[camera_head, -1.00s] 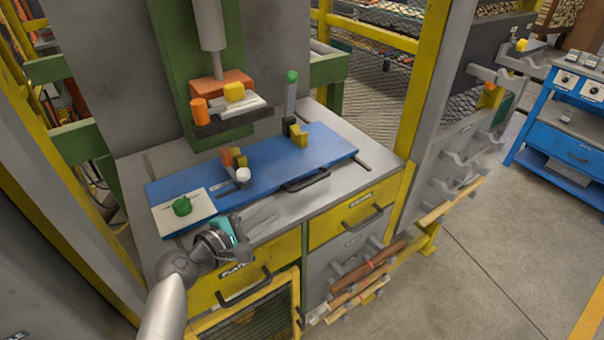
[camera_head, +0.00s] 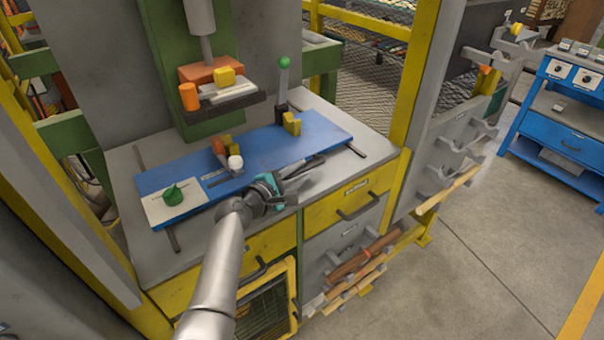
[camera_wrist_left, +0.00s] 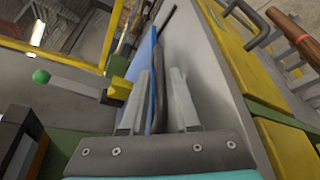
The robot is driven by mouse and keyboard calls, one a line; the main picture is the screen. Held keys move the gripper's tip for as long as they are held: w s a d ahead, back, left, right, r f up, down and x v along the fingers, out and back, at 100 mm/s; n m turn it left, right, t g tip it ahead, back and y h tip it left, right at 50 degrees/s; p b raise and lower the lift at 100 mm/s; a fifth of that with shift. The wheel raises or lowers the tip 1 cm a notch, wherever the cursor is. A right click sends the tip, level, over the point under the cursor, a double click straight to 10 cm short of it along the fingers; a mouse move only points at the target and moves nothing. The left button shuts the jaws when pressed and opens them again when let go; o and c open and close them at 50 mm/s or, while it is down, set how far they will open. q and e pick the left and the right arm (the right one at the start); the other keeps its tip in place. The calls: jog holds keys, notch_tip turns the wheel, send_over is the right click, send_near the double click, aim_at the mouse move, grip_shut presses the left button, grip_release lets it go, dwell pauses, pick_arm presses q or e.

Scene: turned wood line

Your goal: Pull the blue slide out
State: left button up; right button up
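The blue slide (camera_head: 265,150) is a long flat blue plate lying on the grey bench top (camera_head: 190,255). Its dark handle (camera_head: 317,160) is on the front edge, right of the middle. My left gripper (camera_head: 300,178) is at this handle, its fingers pointing right along the front edge. In the left wrist view, the two pale fingers (camera_wrist_left: 161,95) are apart, with the dark handle (camera_wrist_left: 160,75) running between them and the blue slide's edge (camera_wrist_left: 148,50) beyond. I see no clear sign that both fingers press on the handle. My right gripper is not in view.
On the slide stand a white pad with a green knob (camera_head: 172,192), a white-topped peg (camera_head: 235,165), yellow blocks (camera_head: 292,123) and a green-tipped lever (camera_head: 283,80). A press head (camera_head: 212,85) hangs above. Yellow drawers (camera_head: 350,195) are below; open floor lies right.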

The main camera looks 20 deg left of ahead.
pick_arm(q)
jog(key=shift+w+d+f, duration=0.15)
jog(key=shift+w+d, duration=0.05)
jog(key=shift+w, duration=0.35)
jog(key=shift+c, duration=0.3)
grip_shut()
dwell(0.8)
